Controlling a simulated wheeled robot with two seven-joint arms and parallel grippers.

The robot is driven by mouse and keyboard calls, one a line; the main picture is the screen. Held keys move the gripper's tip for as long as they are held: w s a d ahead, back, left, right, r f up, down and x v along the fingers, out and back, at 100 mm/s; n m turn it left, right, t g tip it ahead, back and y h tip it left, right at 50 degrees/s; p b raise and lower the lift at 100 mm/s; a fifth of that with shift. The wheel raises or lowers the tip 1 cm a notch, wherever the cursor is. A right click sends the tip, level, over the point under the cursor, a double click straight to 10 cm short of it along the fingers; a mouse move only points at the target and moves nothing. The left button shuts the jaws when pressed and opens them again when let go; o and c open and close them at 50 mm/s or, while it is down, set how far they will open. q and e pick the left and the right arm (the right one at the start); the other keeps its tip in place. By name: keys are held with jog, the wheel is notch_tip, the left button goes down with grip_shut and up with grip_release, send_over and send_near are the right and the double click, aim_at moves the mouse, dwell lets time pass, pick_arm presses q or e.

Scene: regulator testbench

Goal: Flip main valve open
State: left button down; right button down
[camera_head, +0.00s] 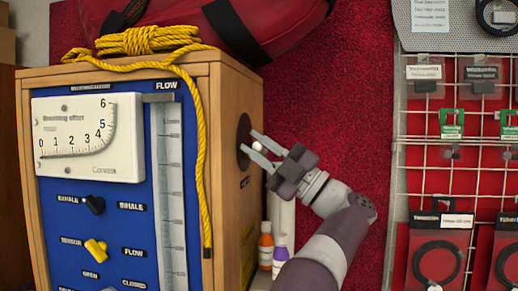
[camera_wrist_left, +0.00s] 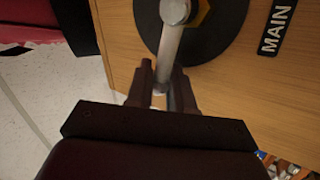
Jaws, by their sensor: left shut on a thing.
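The main valve shows as a black round disc (camera_head: 242,126) on the right side wall of the wooden testbench box. In the left wrist view, the disc (camera_wrist_left: 222,35) carries a grey metal lever (camera_wrist_left: 170,48) with a rounded pivot end and a brass-coloured nut. A black label reading MAIN (camera_wrist_left: 276,28) is beside it. My left gripper (camera_head: 249,143) reaches the valve from the right. Its fingers (camera_wrist_left: 163,78) are on either side of the lever's outer part, shut on it. A whitish round end shows between the fingers in the head view. My right gripper is not in view.
The blue front panel (camera_head: 120,215) has a gauge (camera_head: 88,138), a flow tube and small knobs. A yellow rope (camera_head: 199,130) hangs over the box. A wire rack (camera_head: 400,175) is at right.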

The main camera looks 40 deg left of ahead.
pick_arm(q)
jog(key=c, duration=1.1)
grip_release()
jog(key=shift+c, duration=0.2)
jog(key=b+v, duration=0.2)
jog(key=v, duration=1)
jog(key=shift+d+b, duration=0.3)
jog(key=shift+b, duration=0.05)
jog(key=shift+w+f, duration=0.1)
jog(key=shift+f, duration=0.05)
